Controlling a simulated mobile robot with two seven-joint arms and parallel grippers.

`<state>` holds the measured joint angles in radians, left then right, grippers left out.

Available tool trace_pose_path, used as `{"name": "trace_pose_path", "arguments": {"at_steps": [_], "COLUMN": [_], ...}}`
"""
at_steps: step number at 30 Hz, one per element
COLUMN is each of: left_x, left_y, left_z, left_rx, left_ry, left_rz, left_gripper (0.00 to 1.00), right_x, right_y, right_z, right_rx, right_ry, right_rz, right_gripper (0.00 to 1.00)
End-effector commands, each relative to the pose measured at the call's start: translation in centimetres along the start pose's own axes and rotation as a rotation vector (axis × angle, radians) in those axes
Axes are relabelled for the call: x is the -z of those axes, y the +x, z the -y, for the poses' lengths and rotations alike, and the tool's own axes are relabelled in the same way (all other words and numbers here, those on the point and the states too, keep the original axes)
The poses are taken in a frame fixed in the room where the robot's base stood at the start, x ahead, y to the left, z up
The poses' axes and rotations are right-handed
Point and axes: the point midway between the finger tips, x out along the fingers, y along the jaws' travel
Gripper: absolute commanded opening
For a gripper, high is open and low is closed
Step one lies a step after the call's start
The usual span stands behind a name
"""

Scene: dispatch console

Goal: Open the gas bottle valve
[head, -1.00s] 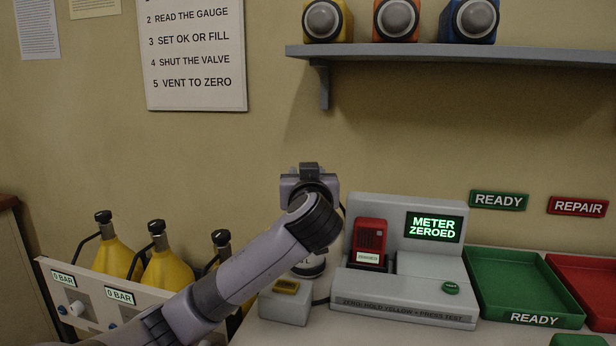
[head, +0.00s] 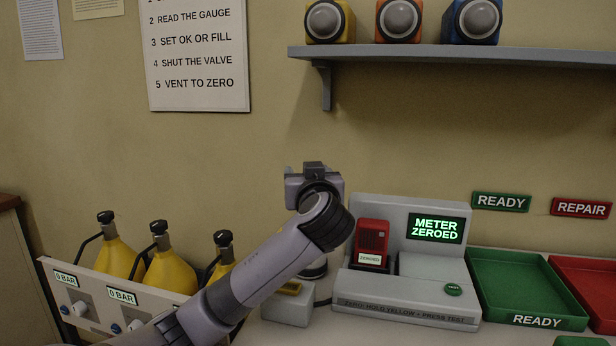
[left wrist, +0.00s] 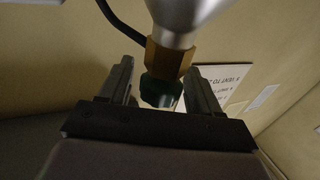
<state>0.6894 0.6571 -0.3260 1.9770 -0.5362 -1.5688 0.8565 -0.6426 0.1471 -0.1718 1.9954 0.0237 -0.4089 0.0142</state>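The gas bottle shows in the left wrist view as a silver body (left wrist: 187,12) at the top edge, with a brass hex fitting (left wrist: 168,58) and a dark green valve knob (left wrist: 160,91). That picture is upside down. My left gripper (left wrist: 158,77) is open, with one finger on each side of the knob and a visible gap on both sides. In the head view my left arm hides the valve and most of the bottle; a bit of silver body (head: 313,269) shows behind it. My right gripper is in neither view.
Right of my arm stands the grey test console (head: 420,302) reading METER ZEROED, with a red meter (head: 371,238) in it. A grey box with a yellow button (head: 290,311) is close below my arm. Yellow bottles (head: 168,272) stand in a rack at left. A shelf (head: 450,58) hangs above.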

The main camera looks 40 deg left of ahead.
Motion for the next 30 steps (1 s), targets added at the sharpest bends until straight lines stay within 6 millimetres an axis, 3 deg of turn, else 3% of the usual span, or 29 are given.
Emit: {"name": "trace_pose_path", "arguments": {"at_steps": [4,8,30], "left_x": [0.1,1.5,16.8], "left_y": [0.0,0.0,0.1], "left_z": [-0.1,-0.1,-0.1], "left_rx": [-0.001,-0.001,-0.001], "left_ry": [0.0,-0.004,-0.004], "left_rz": [0.002,0.002,0.001], "left_gripper": [0.63,0.63,0.63], "right_x": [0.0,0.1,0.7], "right_y": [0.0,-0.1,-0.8], "right_z": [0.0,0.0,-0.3], "right_rx": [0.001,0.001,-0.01], "right_ry": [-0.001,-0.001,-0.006], "right_rz": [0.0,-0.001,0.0], "right_gripper": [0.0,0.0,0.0]}}
